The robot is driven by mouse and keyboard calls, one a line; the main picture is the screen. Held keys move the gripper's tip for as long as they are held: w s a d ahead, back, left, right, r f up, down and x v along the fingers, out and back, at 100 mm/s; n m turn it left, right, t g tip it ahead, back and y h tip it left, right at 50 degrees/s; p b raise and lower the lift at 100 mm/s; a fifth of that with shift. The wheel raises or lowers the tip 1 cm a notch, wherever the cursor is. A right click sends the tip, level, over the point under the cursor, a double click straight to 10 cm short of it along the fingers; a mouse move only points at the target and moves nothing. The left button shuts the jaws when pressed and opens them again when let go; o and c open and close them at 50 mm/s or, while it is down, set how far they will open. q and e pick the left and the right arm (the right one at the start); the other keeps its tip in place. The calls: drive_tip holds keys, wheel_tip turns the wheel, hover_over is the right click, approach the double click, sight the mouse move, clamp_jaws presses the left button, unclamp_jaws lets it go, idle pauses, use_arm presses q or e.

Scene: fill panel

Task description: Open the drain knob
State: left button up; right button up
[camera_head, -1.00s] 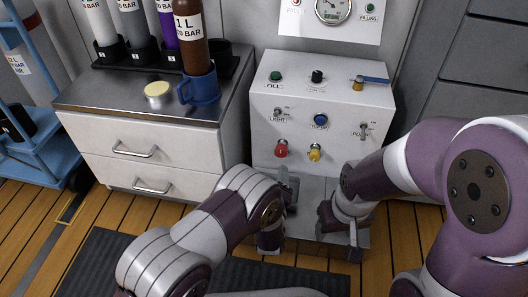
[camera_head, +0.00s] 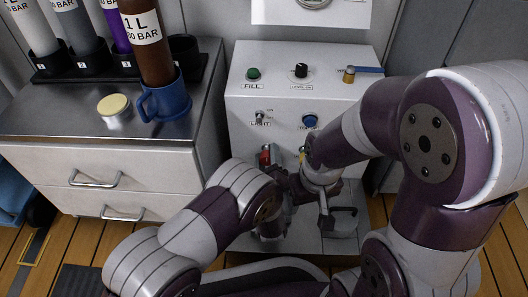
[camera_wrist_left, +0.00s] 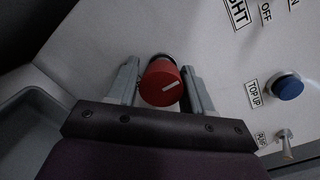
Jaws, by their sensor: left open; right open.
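The red knob (camera_wrist_left: 160,84), with a white pointer line, sits on the front of the white panel (camera_head: 300,90). No drain label is readable on it. In the left wrist view my left gripper (camera_wrist_left: 161,90) is open, with one finger on each side of the red knob; whether they touch it is unclear. In the head view the red knob (camera_head: 265,156) is partly hidden by my left gripper (camera_head: 275,164). My right gripper (camera_head: 337,216) is open and empty, low in front of the panel.
A green fill button (camera_head: 253,73), black knob (camera_head: 301,70) and blue-handled valve (camera_head: 367,69) are on top. A drawer cabinet (camera_head: 100,165) with a blue mug (camera_head: 165,100) stands left.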

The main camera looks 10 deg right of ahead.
use_arm(q)
drive_tip(key=c, duration=0.7)
drive_tip(key=shift+r, duration=0.1)
drive_tip(key=shift+c, duration=0.2)
